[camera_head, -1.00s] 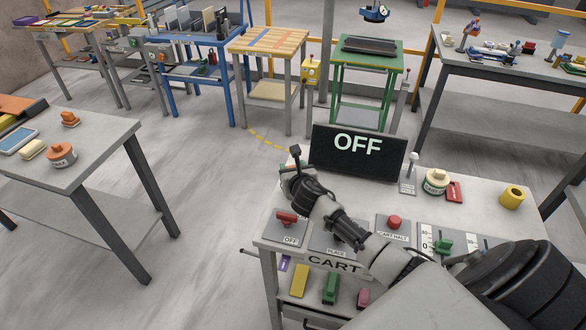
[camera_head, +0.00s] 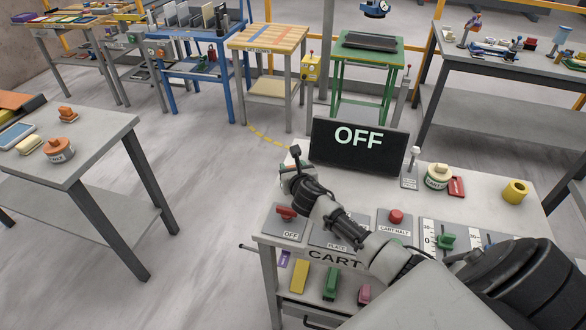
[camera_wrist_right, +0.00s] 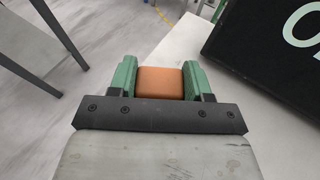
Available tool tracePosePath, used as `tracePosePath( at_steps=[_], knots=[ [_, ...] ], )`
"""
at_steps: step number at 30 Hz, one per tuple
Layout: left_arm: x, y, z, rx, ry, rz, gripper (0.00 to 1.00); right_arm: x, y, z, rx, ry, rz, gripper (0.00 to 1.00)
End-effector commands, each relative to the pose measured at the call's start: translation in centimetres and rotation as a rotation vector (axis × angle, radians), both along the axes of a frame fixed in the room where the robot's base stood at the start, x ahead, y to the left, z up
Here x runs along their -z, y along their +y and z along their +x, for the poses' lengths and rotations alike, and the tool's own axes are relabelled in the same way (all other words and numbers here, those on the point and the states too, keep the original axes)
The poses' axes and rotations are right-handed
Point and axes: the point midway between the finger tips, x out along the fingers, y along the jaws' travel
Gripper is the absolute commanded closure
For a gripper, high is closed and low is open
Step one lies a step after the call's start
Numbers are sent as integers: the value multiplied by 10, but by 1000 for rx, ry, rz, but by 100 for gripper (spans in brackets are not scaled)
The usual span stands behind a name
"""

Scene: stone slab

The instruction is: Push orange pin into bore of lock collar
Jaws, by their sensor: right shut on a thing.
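My right gripper (camera_wrist_right: 160,75) has green fingers and is shut on an orange block-like piece (camera_wrist_right: 159,84) in the right wrist view. This looks like the orange pin, but only a broad face with rounded edges shows. In the head view the right gripper (camera_head: 288,167) is over the back left edge of the cart top, left of the OFF display, mostly hidden behind its own wrist. A yellow cylinder with a hole in its top (camera_head: 515,192) stands upright at the cart's right; I cannot tell if it is the lock collar. My left gripper is not in view.
The black OFF display (camera_head: 358,147) stands close to the right of the gripper. A grey table (camera_head: 95,150) stands at left, across open floor.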

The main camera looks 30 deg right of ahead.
Motion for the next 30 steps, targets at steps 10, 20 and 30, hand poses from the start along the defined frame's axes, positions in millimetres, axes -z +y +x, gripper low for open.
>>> tracePosePath(
  at_steps=[10, 20, 30],
  knots=[
    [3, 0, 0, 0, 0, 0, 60, 3, 0, 0, 0, -2, -1, 25],
    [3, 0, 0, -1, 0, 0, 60, 4, 0, -1, 0, 1, -1, 21],
    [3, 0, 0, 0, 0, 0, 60, -9, 15, -42, -3, 0, 0, 21]
  ],
)
